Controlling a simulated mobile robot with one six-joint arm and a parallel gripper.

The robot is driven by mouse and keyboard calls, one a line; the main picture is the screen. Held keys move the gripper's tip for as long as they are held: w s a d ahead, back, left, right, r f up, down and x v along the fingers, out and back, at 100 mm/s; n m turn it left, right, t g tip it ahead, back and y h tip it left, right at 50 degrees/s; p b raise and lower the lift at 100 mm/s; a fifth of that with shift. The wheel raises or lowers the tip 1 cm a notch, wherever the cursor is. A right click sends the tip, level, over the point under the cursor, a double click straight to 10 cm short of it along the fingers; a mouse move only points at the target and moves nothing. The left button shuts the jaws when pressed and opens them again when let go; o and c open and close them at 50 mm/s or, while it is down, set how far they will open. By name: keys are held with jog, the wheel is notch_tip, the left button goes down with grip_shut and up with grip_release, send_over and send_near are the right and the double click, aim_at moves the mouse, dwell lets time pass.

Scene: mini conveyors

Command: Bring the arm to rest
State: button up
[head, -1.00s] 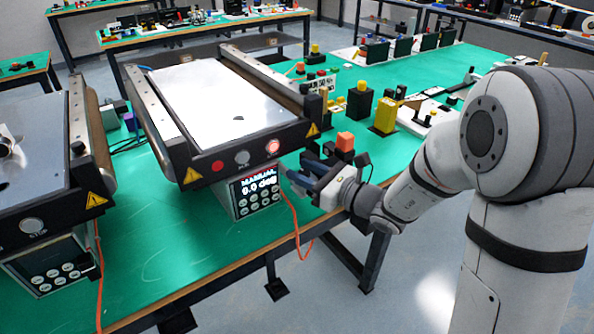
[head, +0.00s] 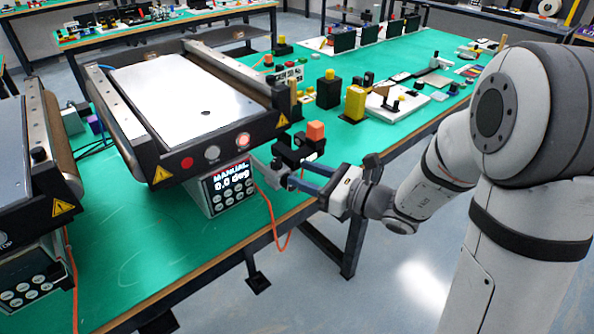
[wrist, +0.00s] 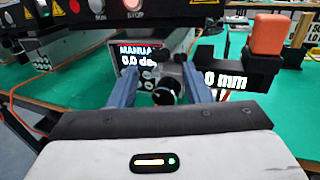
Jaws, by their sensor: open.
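My gripper (head: 284,178) is open at the front edge of the green table, by the right front corner of the middle conveyor. In the wrist view its two blue-grey fingers (wrist: 160,82) point forward, spread apart. A black round knob (wrist: 164,92) shows between them; nothing is visibly clamped. I cannot tell how far the knob is from the fingertips. A small dark device (head: 292,150) with an orange block (head: 316,130) stands just beyond the fingers. The block also shows at upper right in the wrist view (wrist: 268,34), above a black display reading "0 mm".
The conveyor (head: 195,95) has a keypad box (head: 230,187) reading "MANUAL 0.0 deg". An orange cable (head: 270,220) hangs over the table edge. Black and yellow blocks (head: 355,102) stand farther back. A second conveyor (head: 15,160) is at left. Floor at front right is clear.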

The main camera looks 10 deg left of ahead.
dwell(0.4)
jog(key=s+d+r+n+g+h+p, duration=0.2)
jog(key=s+d+n+g+h+p, duration=0.15)
jog(key=s+n, duration=0.35)
jog(key=s+d+r+n+g+h+p, duration=0.1)
jog(key=s+d+n+g+h+p, duration=0.1)
jog(key=s+n+g+h, duration=0.4)
jog(key=s+d+r+n+t+h+p, duration=0.1)
jog(key=d+r+n+t+h+p, duration=0.1)
jog(key=d, duration=0.6)
jog(key=s+d+r+n+t+h+p, duration=0.2)
jog(key=d+r+n+t+h, duration=0.1)
jog(key=d+n+h, duration=0.2)
jog(key=d+n, duration=0.2)
jog(key=shift+s+d, duration=0.25)
jog(key=shift+d, duration=0.15)
jog(key=shift+d+t, duration=0.15)
jog(key=shift+t, duration=0.2)
jog(key=shift+c, duration=0.8)
jog(key=shift+d, duration=0.1)
